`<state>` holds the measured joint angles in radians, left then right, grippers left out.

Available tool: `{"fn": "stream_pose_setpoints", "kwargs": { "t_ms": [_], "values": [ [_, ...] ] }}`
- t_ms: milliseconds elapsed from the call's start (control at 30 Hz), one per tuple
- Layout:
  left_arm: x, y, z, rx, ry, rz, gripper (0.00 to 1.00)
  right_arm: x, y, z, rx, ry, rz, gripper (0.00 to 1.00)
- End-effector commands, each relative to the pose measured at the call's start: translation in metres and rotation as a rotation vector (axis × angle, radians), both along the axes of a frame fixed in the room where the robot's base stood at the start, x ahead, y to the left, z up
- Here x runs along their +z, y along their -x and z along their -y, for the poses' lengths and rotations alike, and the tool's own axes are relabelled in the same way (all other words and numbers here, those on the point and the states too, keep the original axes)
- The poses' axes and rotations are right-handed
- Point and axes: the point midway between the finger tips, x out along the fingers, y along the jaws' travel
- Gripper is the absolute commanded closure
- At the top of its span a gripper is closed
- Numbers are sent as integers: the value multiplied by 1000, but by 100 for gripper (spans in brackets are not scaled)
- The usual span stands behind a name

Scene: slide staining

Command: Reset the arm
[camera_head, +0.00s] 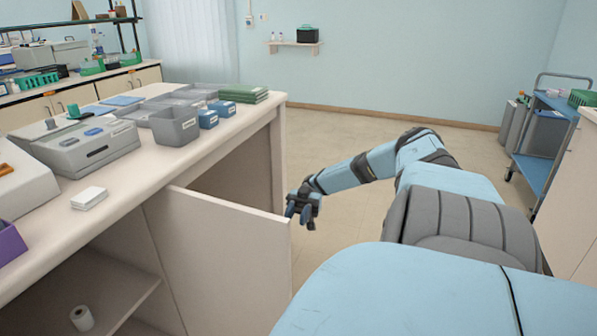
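My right arm, light blue with black joints, reaches out over the floor to the right of the lab bench. Its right gripper (300,212) is beside the far edge of an open cabinet door (228,248), just beyond its top corner. The fingers point down and look small and dark, so I cannot tell whether they are open or shut, or whether they touch the door. Nothing is visibly held. My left gripper is not in view.
The bench (150,172) carries a grey instrument (85,146), a white box (88,198), grey bins (175,125) and blue boxes (208,119). A paper roll (82,317) stands in the open cabinet. A blue cart (537,172) stands at right. The floor between is clear.

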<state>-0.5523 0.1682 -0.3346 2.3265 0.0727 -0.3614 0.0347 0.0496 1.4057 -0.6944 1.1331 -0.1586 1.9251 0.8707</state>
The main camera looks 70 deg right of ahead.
Motion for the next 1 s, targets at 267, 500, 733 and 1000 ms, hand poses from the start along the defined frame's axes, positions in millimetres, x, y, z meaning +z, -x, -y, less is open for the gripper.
{"fn": "stream_pose_setpoints", "kwargs": {
  "t_ms": [267,500,733,1000],
  "values": [
    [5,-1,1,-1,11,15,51,0,0,20,1,-1,-1,66],
    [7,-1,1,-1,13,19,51,0,0,20,1,-1,-1,66],
    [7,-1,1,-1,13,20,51,0,0,20,1,-1,-1,66],
    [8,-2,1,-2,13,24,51,0,0,20,0,-1,-1,66]
  ]
}}
